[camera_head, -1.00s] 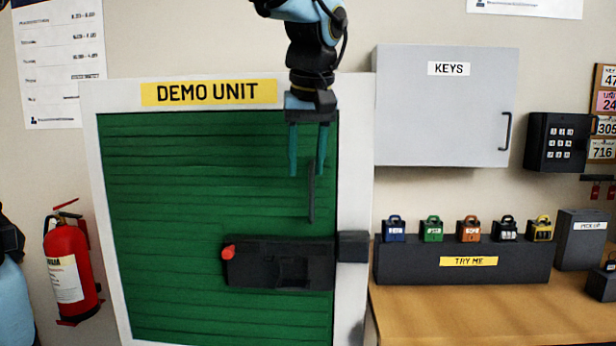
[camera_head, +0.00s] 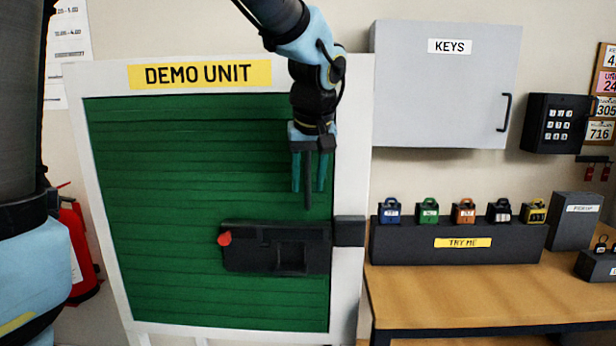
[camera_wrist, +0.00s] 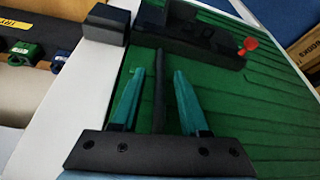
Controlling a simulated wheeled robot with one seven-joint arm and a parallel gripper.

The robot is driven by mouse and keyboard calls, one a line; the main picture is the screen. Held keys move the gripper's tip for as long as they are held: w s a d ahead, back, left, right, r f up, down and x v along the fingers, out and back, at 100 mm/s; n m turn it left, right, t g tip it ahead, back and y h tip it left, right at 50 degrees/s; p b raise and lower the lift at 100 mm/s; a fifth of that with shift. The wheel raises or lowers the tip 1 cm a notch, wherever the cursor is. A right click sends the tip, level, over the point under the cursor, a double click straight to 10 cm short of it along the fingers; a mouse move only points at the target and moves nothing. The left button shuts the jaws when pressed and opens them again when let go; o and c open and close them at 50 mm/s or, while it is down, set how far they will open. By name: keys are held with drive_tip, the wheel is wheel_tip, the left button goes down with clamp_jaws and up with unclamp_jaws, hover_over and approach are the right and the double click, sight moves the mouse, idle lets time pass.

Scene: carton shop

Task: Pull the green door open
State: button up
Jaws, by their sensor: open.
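The green door (camera_head: 180,170) sits in a white frame under a yellow DEMO UNIT sign and looks closed. A dark vertical handle bar (camera_head: 307,180) stands on its right part, above a black latch box (camera_head: 285,262) with a red knob (camera_head: 224,238). A black block (camera_head: 349,231) sits on the frame beside the latch box. My gripper (camera_head: 308,188) points down in front of the door, with teal fingers either side of the bar. In the wrist view, the bar (camera_wrist: 159,95) also shows between my open fingers (camera_wrist: 158,75). I cannot tell whether they touch it.
A grey KEYS cabinet (camera_head: 440,85) and a black keypad box (camera_head: 554,124) hang to the right. A wooden bench (camera_head: 480,295) below holds a TRY ME stand (camera_head: 400,247) with several coloured padlocks. A red fire extinguisher (camera_head: 80,250) stands at left, partly hidden by my body.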

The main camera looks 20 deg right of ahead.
clamp_jaws()
idle(0.4)
idle(1.1)
